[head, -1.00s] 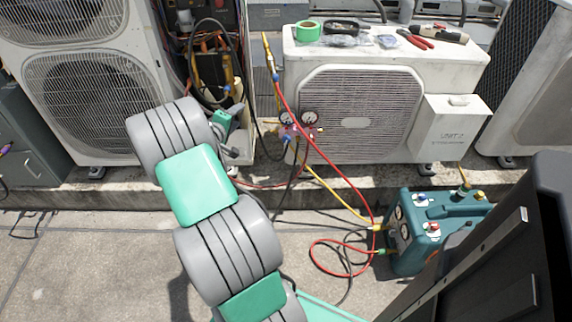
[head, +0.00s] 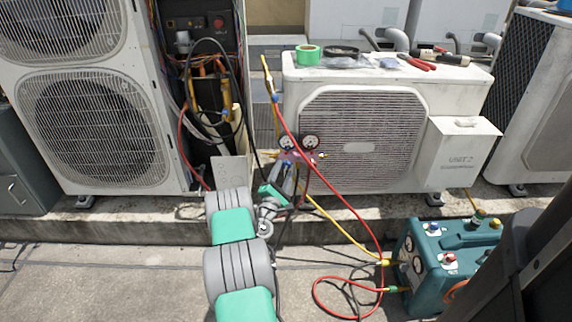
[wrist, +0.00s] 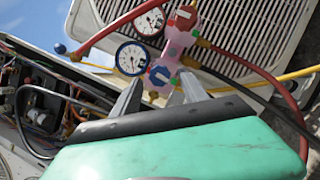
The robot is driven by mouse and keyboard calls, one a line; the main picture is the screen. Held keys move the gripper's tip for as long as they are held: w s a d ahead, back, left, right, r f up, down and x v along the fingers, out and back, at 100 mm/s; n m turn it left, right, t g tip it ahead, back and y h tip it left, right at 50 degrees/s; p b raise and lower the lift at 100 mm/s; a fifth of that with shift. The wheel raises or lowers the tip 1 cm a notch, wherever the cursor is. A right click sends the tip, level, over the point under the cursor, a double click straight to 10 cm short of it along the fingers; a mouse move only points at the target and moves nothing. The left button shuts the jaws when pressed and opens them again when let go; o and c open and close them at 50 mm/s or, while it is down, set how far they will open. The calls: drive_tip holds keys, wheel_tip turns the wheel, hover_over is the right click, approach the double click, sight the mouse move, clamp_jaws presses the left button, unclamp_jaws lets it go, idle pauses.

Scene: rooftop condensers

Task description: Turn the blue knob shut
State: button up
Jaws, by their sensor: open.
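The gauge manifold has a pink body (head: 298,154) with two round dials and hangs in front of the middle condenser. In the wrist view a blue knob (wrist: 160,76) shows on the manifold's near face, below the white blue-rimmed gauge (wrist: 132,58). My gripper (wrist: 161,92) is open, with one finger on each side of the knob's position and a gap between them. Whether a finger touches the knob cannot be told. In the head view my gripper (head: 284,178) is just below the manifold, and the knob is not clear there.
Red (head: 340,190) and yellow (head: 345,227) hoses run from the manifold to a teal recovery unit (head: 455,255) at right, which has its own small blue and red knobs. Dark hoses hang nearby. The left condenser (head: 95,120) has an open wiring bay. Tools lie on the middle condenser (head: 340,90).

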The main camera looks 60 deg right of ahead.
sight(286, 167)
drive_tip(key=shift+x, duration=1.8)
drive_tip(key=shift+c, duration=0.2)
clamp_jaws()
